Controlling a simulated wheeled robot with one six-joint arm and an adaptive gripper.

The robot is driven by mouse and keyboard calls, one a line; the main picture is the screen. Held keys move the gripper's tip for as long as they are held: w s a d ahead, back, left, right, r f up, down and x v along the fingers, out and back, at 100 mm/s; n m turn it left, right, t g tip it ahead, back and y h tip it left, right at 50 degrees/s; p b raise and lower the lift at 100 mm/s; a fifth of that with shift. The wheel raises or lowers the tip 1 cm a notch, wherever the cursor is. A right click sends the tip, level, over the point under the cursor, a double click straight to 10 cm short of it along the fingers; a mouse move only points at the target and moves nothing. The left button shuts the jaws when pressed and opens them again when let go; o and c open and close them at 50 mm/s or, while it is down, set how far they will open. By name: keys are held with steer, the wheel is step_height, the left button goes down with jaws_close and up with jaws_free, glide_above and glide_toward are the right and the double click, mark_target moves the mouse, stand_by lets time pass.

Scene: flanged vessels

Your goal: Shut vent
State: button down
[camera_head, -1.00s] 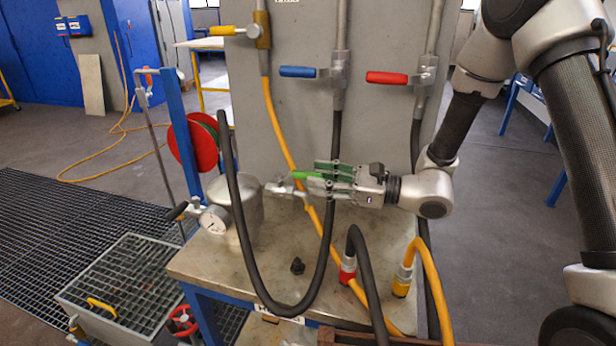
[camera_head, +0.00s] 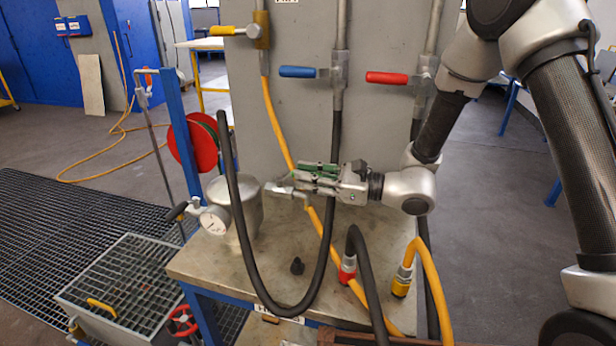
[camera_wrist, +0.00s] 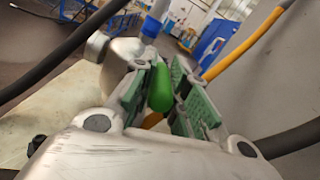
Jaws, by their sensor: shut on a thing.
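A metal vessel (camera_head: 246,208) with a round gauge (camera_head: 213,221) stands on the bench. A small vent valve (camera_head: 283,189) projects from its right side. My gripper (camera_head: 306,179) reaches in from the right beside the valve, its green-padded fingers closed around the handle. In the wrist view the bright green handle (camera_wrist: 160,88) lies between the two pads of my gripper (camera_wrist: 158,75). The fingers mostly hide this handle in the head view, so its exact angle cannot be told there.
A black hose (camera_head: 247,262) loops in front of the vessel and past the gripper. A yellow hose (camera_head: 277,125) runs behind the fingers. Blue (camera_head: 297,72) and red (camera_head: 386,78) valve levers are on the panel above. A black knob (camera_head: 297,266) lies on the bench (camera_head: 215,270).

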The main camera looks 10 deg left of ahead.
steer(key=shift+w+n+g, duration=0.45)
steer(key=shift+n+g, duration=0.35)
steer(key=shift+g, duration=0.4)
steer(key=shift+w+n+g, duration=0.45)
steer(key=shift+n+g, duration=0.35)
steer(key=shift+g, duration=0.4)
steer(key=c, duration=1.3)
jaws_free()
steer(key=shift+c, duration=0.2)
steer(key=w+d, duration=0.1)
steer(key=d, duration=1.1)
steer(key=shift+w, duration=0.25)
steer(key=shift+c, duration=0.5)
